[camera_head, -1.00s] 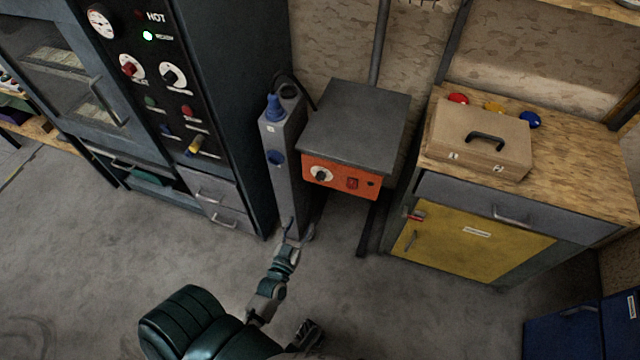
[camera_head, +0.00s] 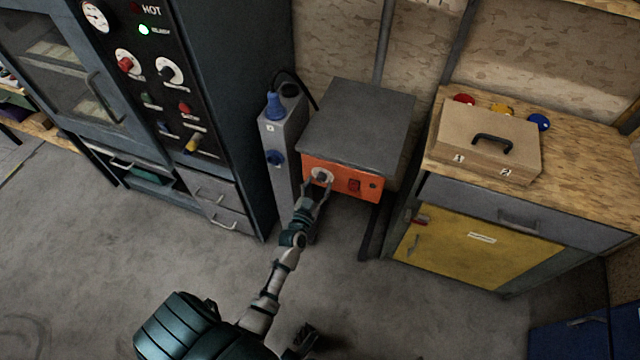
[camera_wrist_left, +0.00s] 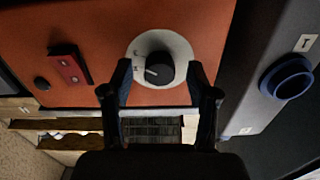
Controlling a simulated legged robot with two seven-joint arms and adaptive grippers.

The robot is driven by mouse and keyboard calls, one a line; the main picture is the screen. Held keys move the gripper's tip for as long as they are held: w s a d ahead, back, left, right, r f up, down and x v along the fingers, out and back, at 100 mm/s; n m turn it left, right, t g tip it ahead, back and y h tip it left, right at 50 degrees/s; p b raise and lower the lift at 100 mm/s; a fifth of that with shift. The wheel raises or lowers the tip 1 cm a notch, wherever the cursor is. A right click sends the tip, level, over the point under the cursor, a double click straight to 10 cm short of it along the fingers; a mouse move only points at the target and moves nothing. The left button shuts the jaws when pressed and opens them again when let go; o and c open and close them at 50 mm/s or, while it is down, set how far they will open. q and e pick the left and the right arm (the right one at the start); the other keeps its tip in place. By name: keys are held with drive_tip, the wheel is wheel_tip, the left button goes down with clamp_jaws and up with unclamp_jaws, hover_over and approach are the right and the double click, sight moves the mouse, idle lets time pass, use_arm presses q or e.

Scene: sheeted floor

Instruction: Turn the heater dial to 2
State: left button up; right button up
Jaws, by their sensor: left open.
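The heater (camera_head: 357,120) is a grey-topped box with an orange front panel. Its dial is a black knob (camera_head: 321,176) on a white disc, left of a red switch (camera_head: 354,186). My left gripper (camera_head: 316,190) is open in front of the panel, at the dial. In the left wrist view the fingers (camera_wrist_left: 160,80) stand on both sides of the knob (camera_wrist_left: 159,68), apart from each other; contact is not clear. A white mark on the knob points left in that view. The dial's numbers are too small to read.
A grey unit with a blue plug (camera_head: 274,107) and blue knob stands close left of the heater. A dark oven cabinet (camera_head: 232,90) is farther left. A yellow-door workbench (camera_head: 470,240) with a case (camera_head: 488,140) stands right.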

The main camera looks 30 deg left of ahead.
use_arm(q)
drive_tip(key=shift+w+a, duration=0.1)
drive_tip(key=shift+w, duration=0.35)
use_arm(e)
drive_tip(key=shift+w+a+r, duration=0.1)
drive_tip(key=shift+w+r, duration=0.05)
drive_tip(key=shift+w, duration=0.15)
use_arm(q)
clamp_jaws()
drive_tip(key=shift+r, duration=0.1)
drive_tip(key=n+p, duration=0.1)
drive_tip(key=n, duration=0.3)
drive_tip(key=shift+n+p, duration=0.7)
drive_tip(key=shift+n, duration=1.3)
use_arm(e)
drive_tip(key=s+d+f+g+h, duration=0.1)
drive_tip(key=s+d+g, duration=0.2)
drive_tip(key=s, duration=0.6)
drive_tip(key=shift+g, duration=0.8)
drive_tip(key=shift+f, duration=0.1)
